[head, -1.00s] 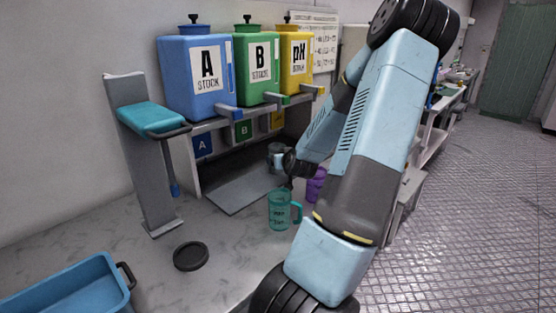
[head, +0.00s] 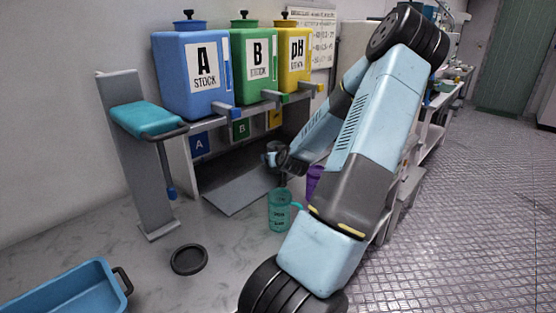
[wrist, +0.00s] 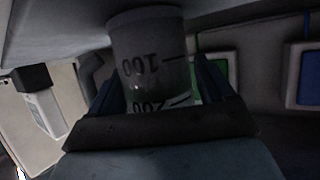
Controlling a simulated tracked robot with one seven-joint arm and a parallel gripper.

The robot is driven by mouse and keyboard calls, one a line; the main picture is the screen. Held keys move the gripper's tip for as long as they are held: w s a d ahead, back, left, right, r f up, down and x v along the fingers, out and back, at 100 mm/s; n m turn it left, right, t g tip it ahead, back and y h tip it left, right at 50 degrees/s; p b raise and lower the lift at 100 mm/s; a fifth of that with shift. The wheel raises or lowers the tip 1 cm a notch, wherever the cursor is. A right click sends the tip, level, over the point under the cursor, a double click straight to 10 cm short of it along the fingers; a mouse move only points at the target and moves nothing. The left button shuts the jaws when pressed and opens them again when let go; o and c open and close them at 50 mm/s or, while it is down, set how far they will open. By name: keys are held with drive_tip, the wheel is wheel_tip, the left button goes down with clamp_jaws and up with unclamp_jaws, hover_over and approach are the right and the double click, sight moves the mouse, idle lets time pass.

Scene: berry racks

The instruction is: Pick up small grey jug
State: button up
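The small grey jug (head: 272,148) stands by the right end of the dispenser rack, partly hidden by my gripper (head: 280,161). In the wrist view the jug (wrist: 152,55) appears upside down, pale and translucent with dark marks 100 and 200. My gripper's two fingers (wrist: 160,90) lie close on either side of it. I cannot tell whether they press on its wall. The jug's base seems to be at or very near the grey surface (wrist: 55,25).
A teal jug (head: 280,212) and a purple jug (head: 315,180) stand near my arm. The rack holds blue (head: 185,95), green (head: 252,75) and yellow (head: 293,70) tanks. A black lid (head: 188,260) and a blue tray (head: 122,300) lie in front; the counter between is clear.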

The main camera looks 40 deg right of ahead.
drive_tip(key=c, duration=1)
